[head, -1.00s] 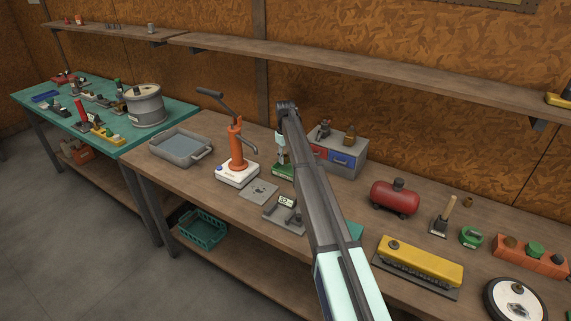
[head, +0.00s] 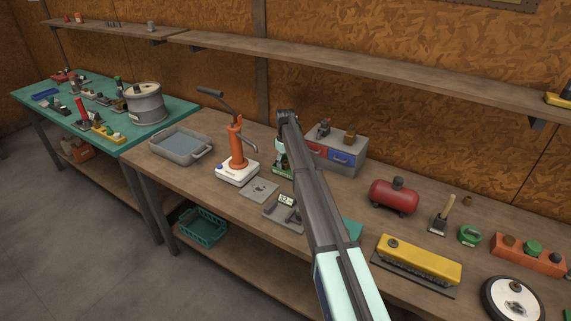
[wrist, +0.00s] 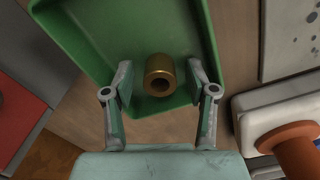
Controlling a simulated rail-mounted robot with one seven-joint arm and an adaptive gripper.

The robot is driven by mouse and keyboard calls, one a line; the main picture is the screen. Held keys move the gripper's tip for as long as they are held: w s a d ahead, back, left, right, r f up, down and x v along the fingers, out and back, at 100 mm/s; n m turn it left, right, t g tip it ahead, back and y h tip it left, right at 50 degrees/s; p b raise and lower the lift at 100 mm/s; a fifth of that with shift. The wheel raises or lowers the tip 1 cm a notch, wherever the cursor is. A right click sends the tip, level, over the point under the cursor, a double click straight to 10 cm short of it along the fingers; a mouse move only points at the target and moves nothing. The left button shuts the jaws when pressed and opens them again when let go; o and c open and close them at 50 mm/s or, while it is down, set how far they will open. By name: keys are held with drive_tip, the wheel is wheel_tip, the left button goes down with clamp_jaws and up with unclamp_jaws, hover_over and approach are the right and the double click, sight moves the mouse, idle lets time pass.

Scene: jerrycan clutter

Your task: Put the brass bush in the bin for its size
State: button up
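The brass bush (wrist: 160,75), a short hollow cylinder, is in the green tray (wrist: 85,30) in the wrist view. My gripper (wrist: 161,84) is open, with one finger on each side of the bush. Gaps show between the bush and both fingers. In the head view my gripper (head: 283,152) is over the green tray (head: 279,170), partly hidden by my arm; the bush cannot be made out there. A grey unit (head: 357,143) with red (head: 315,150) and blue (head: 342,158) fronts stands just right of it. I cannot tell whether these are the size bins.
An orange hand pump (head: 237,148) on a white base stands close left of my gripper. A grey plate (head: 259,188) and a small device with a display (head: 286,200) lie in front. A red tank (head: 394,195) and yellow block (head: 420,260) are further right.

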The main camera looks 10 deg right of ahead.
sight(285, 162)
wheel_tip(285, 162, up, 12)
drive_tip(key=b, duration=0.2)
drive_tip(key=shift+r+b, duration=0.2)
drive_tip(key=shift+b, duration=0.1)
drive_tip(key=shift+s, duration=0.1)
